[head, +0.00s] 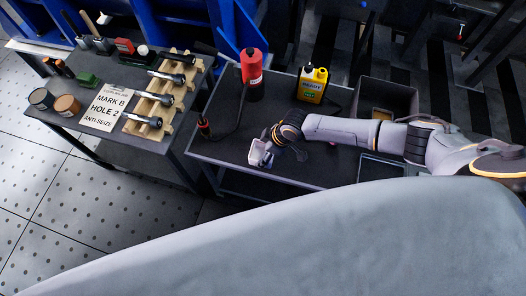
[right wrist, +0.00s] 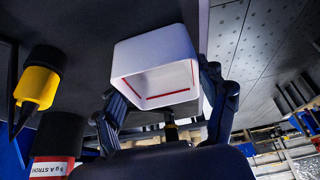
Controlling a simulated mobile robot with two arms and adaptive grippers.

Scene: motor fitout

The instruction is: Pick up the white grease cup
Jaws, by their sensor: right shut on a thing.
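The white grease cup (head: 258,155) is held at the left end of my right arm, over the dark table (head: 225,160) near its front edge. In the right wrist view the white grease cup (right wrist: 152,52) is a squarish cup with a thin red line inside its open mouth, which faces the camera. My right gripper (head: 268,146) is shut on it. In the right wrist view the fingers of the right gripper (right wrist: 163,98) press on its two sides. My left gripper is not in view.
A red bottle (head: 251,67) and a yellow jug (head: 312,86) stand at the back of the table. A grey bin (head: 376,92) is at the right. The left table holds a sign (head: 105,108), a wooden rack (head: 178,92) with bolts, and small containers.

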